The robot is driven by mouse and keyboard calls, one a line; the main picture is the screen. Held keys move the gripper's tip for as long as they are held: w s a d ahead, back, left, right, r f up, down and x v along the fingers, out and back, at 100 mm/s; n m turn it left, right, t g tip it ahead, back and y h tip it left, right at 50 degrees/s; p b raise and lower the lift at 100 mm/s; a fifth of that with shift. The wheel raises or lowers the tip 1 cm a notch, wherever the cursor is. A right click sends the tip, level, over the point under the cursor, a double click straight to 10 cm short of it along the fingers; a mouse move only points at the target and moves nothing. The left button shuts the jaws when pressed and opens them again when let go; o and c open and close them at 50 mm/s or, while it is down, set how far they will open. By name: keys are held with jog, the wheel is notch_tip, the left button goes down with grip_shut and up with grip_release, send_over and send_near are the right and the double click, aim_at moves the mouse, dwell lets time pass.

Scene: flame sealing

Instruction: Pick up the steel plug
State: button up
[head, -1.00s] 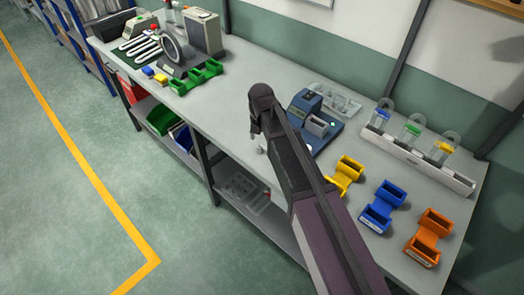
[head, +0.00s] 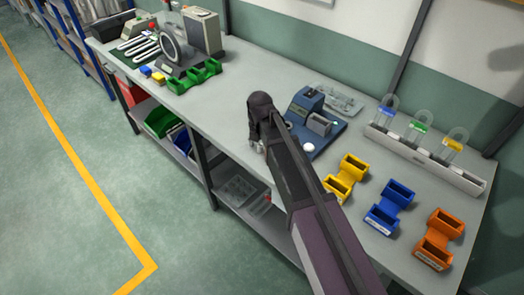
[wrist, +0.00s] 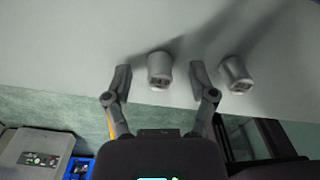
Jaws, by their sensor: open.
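Two similar grey metal plugs stand on the bench top in the wrist view. One steel plug (wrist: 160,70) lies between the spread fingers of my gripper (wrist: 161,78), with a gap to each finger. The other grey plug (wrist: 237,75) is just outside the right finger. I cannot tell from their looks which one the task names. In the head view my gripper (head: 258,147) is low at the front edge of the bench, and my arm hides most of the plugs there. My gripper is open and holds nothing.
On the bench (head: 232,95), a blue-based device (head: 305,105) stands behind my gripper. Yellow (head: 346,175), blue (head: 389,205) and orange (head: 438,238) bins line the right. Green bins (head: 195,75) sit at the left. A lower shelf holds a clear box (head: 240,190).

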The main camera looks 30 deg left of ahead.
aim_at(260, 145)
dwell(0.4)
grip_shut()
jog(key=shift+r, duration=0.2)
notch_tip(260, 145, up, 3)
jog(key=p, duration=0.3)
jog(key=s+r+p, duration=0.1)
jog(key=s+p, duration=0.1)
jog(key=s, duration=1.4)
jog(key=shift+d+r, duration=0.35)
jog(key=shift+d, duration=0.05)
jog(key=shift+w, duration=0.1)
